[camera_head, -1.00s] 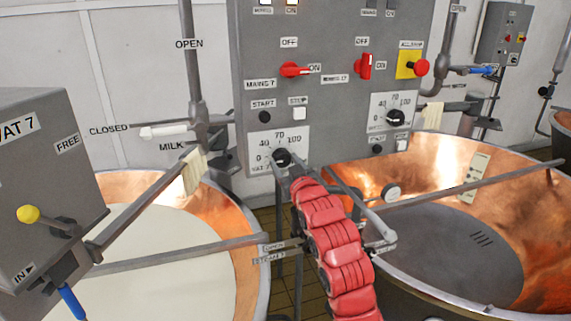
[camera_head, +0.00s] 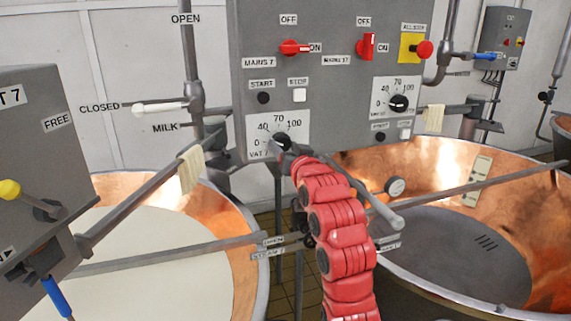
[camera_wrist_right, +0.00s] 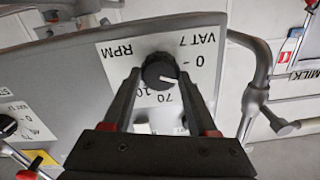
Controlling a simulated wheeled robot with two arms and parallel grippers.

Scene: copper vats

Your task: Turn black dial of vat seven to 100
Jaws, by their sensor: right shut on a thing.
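The black dial of vat seven (camera_head: 281,142) sits on a white scale plate marked 0, 40, 70 and 100, at the lower left of the grey control panel (camera_head: 330,85). My right gripper (camera_head: 279,150) reaches it from below and is shut on it. In the right wrist view the dial (camera_wrist_right: 160,70) is between the two fingers of the gripper (camera_wrist_right: 158,78). Its white pointer line shows between the 0 and 70 marks of the scale; a finger hides part of the scale there. My left gripper is not in view.
A second black dial (camera_head: 398,103) is on the right of the panel, with red switches (camera_head: 294,47) above. A milk-filled vat (camera_head: 150,250) stands left and a copper vat (camera_head: 450,250) right. A metal bar (camera_head: 370,195) lies close to my arm.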

